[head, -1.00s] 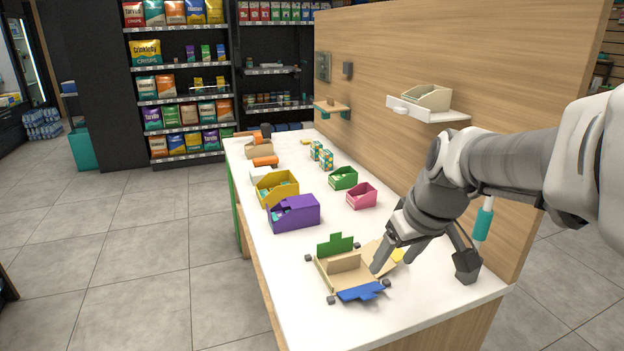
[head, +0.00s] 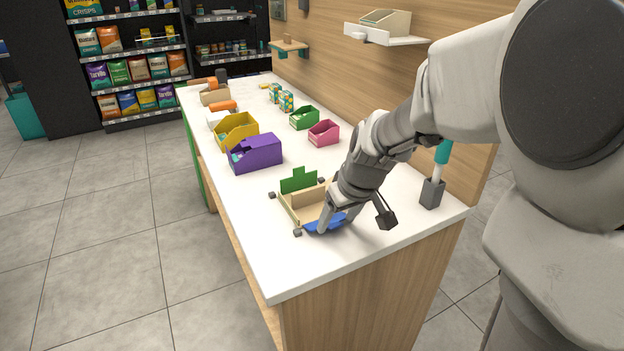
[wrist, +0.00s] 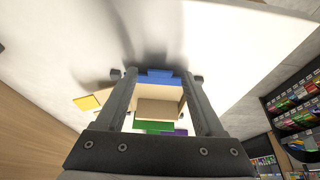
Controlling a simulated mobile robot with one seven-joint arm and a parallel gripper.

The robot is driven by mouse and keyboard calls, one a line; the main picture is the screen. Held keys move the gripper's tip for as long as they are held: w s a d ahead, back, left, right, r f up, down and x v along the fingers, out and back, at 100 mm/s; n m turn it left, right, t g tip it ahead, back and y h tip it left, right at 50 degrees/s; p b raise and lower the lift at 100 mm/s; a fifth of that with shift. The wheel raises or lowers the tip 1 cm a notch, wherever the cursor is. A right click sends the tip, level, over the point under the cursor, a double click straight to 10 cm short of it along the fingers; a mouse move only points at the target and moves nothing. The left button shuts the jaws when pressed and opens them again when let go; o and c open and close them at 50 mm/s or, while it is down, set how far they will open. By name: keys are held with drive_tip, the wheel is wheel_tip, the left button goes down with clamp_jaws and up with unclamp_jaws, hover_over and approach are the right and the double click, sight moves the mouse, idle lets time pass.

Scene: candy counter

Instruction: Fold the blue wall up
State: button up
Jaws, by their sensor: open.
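The part-folded carton (head: 288,208) lies on the white counter, with a tan panel (head: 308,197) standing inside it and its green wall (head: 298,181) upright at the far side. The blue wall (head: 322,224) lies folded outward at the near end, low against the counter. It also shows in the wrist view (wrist: 158,75), between my fingertips. My gripper (head: 330,224) is open and empty, pointing down over the blue wall; contact cannot be told. In the wrist view my two fingers (wrist: 160,76) straddle the carton. The yellow flap (wrist: 87,102) lies outward at one side.
Dark corner blocks (head: 297,232) stand around the carton. A purple box (head: 256,153), yellow box (head: 236,131) and pink box (head: 324,132) stand farther back. A grey holder with a teal-handled tool (head: 432,193) stands at right. The near counter is clear.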

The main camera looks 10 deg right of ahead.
clamp_jaws()
